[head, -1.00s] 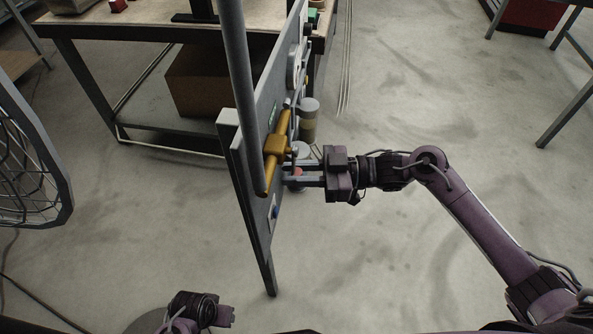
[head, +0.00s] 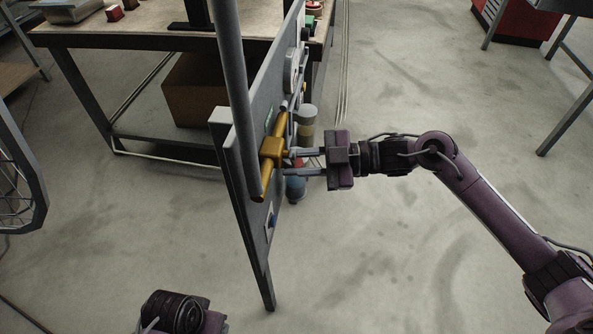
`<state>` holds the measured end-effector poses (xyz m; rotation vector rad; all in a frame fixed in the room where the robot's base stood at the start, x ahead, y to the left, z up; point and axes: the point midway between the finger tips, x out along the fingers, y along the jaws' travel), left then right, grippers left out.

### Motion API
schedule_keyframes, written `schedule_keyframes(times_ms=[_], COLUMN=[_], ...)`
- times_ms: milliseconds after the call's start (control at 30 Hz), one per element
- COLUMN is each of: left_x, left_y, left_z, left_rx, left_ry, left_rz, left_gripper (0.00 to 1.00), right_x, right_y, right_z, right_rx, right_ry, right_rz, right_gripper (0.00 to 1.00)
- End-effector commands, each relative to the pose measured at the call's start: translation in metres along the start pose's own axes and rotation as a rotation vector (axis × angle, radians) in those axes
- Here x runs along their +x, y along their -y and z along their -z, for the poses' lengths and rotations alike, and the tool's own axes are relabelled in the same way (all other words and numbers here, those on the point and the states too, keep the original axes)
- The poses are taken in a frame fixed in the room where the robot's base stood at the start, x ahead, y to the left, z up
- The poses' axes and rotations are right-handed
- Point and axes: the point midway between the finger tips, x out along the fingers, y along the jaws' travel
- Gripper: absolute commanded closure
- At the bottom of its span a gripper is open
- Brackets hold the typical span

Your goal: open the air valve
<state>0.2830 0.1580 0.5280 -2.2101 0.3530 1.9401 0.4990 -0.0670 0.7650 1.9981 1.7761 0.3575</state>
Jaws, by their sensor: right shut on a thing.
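The air valve is a brass body (head: 271,152) on a brass pipe, mounted on an upright grey panel (head: 262,240) seen nearly edge-on in the middle of the head view. My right gripper (head: 292,163) reaches in from the right, its two fingers level and pointing at the valve. It is shut on the valve's small handle at the right side of the brass body; the grip is small and partly hidden. My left gripper (head: 210,321) is low at the bottom edge, away from the panel; its fingers are out of sight.
A grey vertical pipe (head: 237,85) runs down to the brass pipe. A gauge (head: 291,72) and a cylindrical filter (head: 307,125) are on the panel. A workbench (head: 150,32) stands behind with a brown box (head: 195,92) beneath.

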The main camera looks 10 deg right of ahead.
Motion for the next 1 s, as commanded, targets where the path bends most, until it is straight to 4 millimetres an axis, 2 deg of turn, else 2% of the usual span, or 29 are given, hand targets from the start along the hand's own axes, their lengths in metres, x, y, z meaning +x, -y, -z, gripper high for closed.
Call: schedule_keyframes(times_ms=[300, 733, 767, 800, 900, 1000], left_x=[0.0047, 0.0046, 0.0046, 0.0046, 0.0046, 0.0046], left_y=[-0.0058, -0.0067, -0.0067, -0.0067, -0.0067, -0.0067], left_z=[0.0047, 0.0059, 0.0058, 0.0059, 0.0058, 0.0057], left_rx=[0.014, 0.016, 0.016, 0.016, 0.016, 0.016], left_ry=[-0.04, -0.047, -0.047, -0.047, -0.047, -0.047], left_rz=[-0.009, -0.011, -0.011, -0.011, -0.011, -0.011], left_gripper=[0.43, 0.43, 0.43, 0.43, 0.43, 0.43], right_x=[-0.0012, -0.0013, -0.0013, -0.0013, -0.0013, -0.0013], right_y=[-0.0064, -0.0073, -0.0073, -0.0073, -0.0072, -0.0071], right_z=[0.0003, 0.0009, 0.0009, 0.0009, 0.0008, 0.0008], right_rx=[-0.095, -0.103, -0.103, -0.103, -0.103, -0.102], right_ry=[0.019, 0.021, 0.021, 0.02, 0.02, 0.02], right_rz=[-0.001, -0.001, -0.001, -0.001, -0.001, -0.001], right_gripper=[1.0, 1.0, 0.76, 0.71, 0.59, 0.59])
